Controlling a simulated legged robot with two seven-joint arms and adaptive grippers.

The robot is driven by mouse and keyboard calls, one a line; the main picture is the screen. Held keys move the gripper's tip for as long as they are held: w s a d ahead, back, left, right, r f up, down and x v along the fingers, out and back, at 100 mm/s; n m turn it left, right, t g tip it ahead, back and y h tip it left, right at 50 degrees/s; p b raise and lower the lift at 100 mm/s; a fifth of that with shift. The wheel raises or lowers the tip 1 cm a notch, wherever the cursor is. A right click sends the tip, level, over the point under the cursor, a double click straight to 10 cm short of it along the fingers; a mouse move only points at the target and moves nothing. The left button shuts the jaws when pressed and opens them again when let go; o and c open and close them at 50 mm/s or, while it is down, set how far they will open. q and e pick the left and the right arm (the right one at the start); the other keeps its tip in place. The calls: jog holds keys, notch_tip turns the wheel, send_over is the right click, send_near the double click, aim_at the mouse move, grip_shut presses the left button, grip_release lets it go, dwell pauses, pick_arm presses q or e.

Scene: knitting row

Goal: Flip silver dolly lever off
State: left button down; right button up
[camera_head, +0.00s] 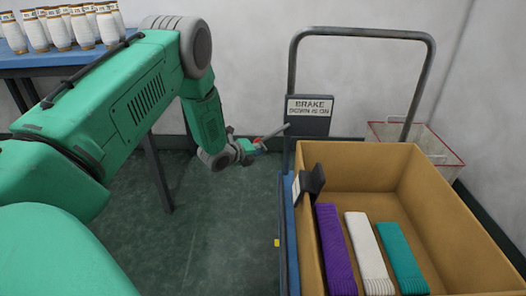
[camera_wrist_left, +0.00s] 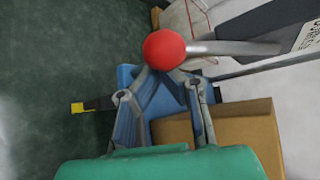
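The silver lever (camera_head: 276,132) sticks out to the left of the dolly's dark post, below a sign (camera_head: 310,107) reading "BRAKE DOWN IS ON". It slopes down slightly to its red knob (camera_head: 258,142). In the left wrist view, the lever (camera_wrist_left: 235,47) runs right from the round red knob (camera_wrist_left: 163,49). My left gripper (camera_head: 252,147) is at the knob end. In the wrist view, its fingers (camera_wrist_left: 163,74) converge at the knob's lower edge. The knob partly hides the tips, so contact and grip are unclear. My right gripper is not in view.
A tan box (camera_head: 440,235) holding purple, white and teal knitted pieces sits on the blue dolly (camera_head: 291,245). The grey handle (camera_head: 365,32) rises behind. A wire basket (camera_head: 425,148) stands behind right. A blue table (camera_head: 70,58) holds several yarn cones. Floor left of the dolly is clear.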

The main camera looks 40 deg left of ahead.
pick_arm(q)
jog(key=shift+m+g+y, duration=0.7)
jog(key=shift+m+g, duration=0.1)
jog(key=shift+g, duration=0.1)
jog(key=r+p, duration=0.2)
jog(key=p, duration=0.1)
jog(key=s+r+p, duration=0.1)
jog(key=r+p, duration=0.1)
jog(key=p, duration=0.1)
jog(key=shift+s+a, duration=0.1)
jog(key=shift+a, duration=0.05)
jog(key=r+g+p, duration=0.1)
jog(key=a+r+m+y+p, duration=0.1)
jog(key=p, duration=0.1)
jog(key=r+m+g+y+p, duration=0.1)
jog(key=shift+s+a+r+g+p, duration=0.2)
jog(key=shift+s+r+g+p, duration=0.1)
jog(key=shift+s+r+p, duration=0.1)
jog(key=shift+a+f, duration=0.1)
jog(key=shift+a, duration=0.1)
